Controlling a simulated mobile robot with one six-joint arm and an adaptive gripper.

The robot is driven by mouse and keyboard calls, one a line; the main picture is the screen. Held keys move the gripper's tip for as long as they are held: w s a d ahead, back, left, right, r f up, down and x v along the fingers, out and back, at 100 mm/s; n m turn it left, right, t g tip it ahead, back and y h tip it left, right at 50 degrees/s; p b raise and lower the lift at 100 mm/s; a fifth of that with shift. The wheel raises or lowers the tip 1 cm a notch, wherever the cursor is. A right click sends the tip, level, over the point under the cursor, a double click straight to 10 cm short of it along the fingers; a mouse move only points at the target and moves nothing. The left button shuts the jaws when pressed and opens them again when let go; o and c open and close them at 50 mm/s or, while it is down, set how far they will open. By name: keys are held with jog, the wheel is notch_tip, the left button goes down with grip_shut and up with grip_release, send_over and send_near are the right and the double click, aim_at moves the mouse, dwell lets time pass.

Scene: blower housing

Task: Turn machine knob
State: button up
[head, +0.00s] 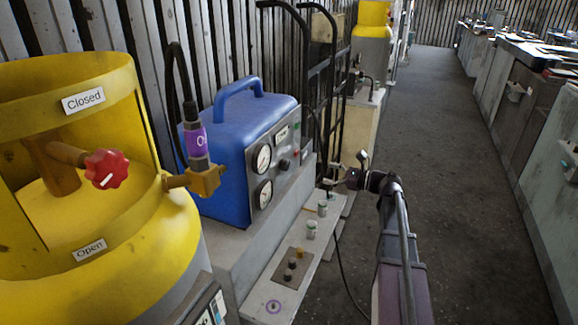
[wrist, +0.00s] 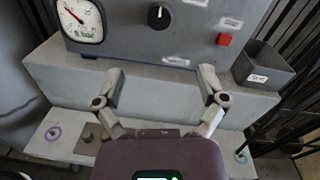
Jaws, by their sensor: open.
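The machine is a blue case (head: 228,150) with a grey front panel. Its black knob (wrist: 158,17) shows in the wrist view near the top middle, with a white pointer mark pointing up. My gripper (wrist: 161,78) is open and empty, its two fingers spread below the knob in the picture and apart from it. In the head view my gripper (head: 345,178) is to the right of the panel.
A gauge (wrist: 80,20) sits left of the knob and a red button (wrist: 224,39) right of it. A dark bin (wrist: 264,65) stands at the right. A yellow tank (head: 110,240) stands at the left in the head view. The aisle floor (head: 440,150) is clear.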

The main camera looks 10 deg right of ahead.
aim_at(288, 165)
jog(key=x, duration=1.3)
jog(key=shift+w+a, duration=0.15)
jog(key=shift+a, duration=0.1)
